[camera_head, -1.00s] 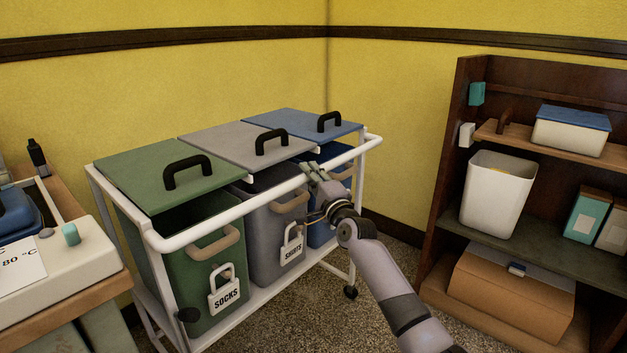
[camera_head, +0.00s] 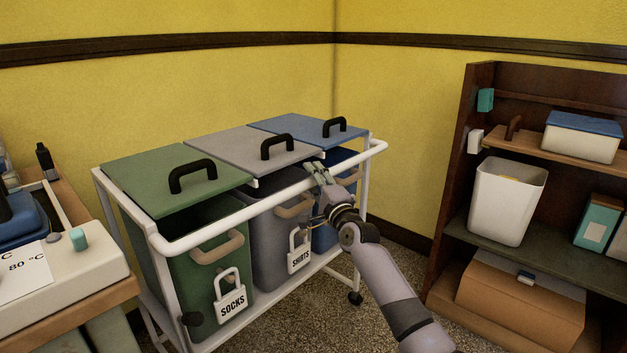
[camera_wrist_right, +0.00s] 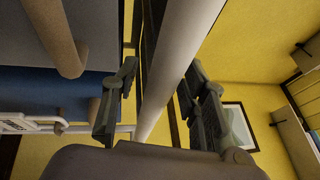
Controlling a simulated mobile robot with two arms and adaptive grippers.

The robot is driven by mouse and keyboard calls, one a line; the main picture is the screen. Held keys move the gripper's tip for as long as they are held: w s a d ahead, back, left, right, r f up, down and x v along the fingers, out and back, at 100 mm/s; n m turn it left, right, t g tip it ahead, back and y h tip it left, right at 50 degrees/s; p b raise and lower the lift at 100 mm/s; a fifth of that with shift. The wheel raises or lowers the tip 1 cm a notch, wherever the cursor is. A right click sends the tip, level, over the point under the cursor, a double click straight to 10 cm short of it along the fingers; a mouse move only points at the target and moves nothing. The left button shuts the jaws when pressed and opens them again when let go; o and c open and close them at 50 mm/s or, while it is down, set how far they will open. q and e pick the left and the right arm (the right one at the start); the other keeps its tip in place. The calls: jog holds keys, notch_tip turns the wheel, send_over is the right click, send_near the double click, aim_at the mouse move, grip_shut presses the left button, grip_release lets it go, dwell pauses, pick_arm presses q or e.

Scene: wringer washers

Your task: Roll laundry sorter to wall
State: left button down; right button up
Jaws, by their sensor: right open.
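The laundry sorter is a white-framed cart (camera_head: 200,238) on casters, with a green SOCKS bin (camera_head: 205,265), a grey SHIRTS bin (camera_head: 275,240) and a blue bin (camera_head: 345,165). Each bin has a lid with a black handle. My right gripper (camera_head: 319,173) is at the front rail, between the grey and blue bins. In the right wrist view the white rail (camera_wrist_right: 180,60) runs between its two open fingers, which stand apart from it on both sides. The far wheels are hidden. My left gripper is not in view.
The yellow wall (camera_head: 200,90) is behind the sorter, with a corner near its right end. A dark shelf unit (camera_head: 450,200) with a white bin (camera_head: 507,200) and boxes stands at right. A washer (camera_head: 60,270) is close at left. Speckled floor (camera_head: 330,310) shows in front.

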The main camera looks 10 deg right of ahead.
jog(key=shift+f, duration=0.1)
jog(key=shift+s+f, duration=0.1)
jog(key=shift+s, duration=0.5)
jog(key=v, duration=1)
jog(key=shift+s+d, duration=0.25)
jog(key=shift+s, duration=0.1)
jog(key=shift+f, duration=0.15)
